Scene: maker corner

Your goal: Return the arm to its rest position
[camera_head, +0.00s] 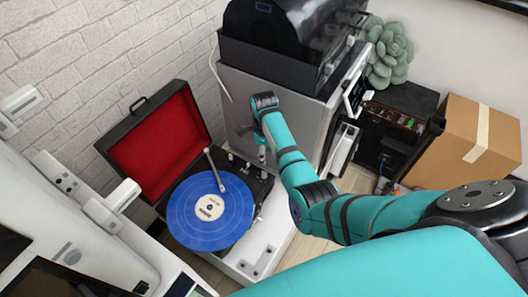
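My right arm, teal with dark joints, comes in from the lower right and reaches to the middle of the head view. Its far end (262,148) hangs between the grey cabinet and the record player, close to the cabinet's front. The fingers are too small and partly hidden there, so I cannot tell whether they are open or shut. I see nothing held. My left arm and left gripper are not in view.
An open record player (166,140) with a red-lined lid and a blue record (211,208) lies left of the arm. A grey cabinet (238,88) carries a dark-lidded device (262,30). A cardboard box (460,145), black unit (405,100) and plant (388,55) stand right.

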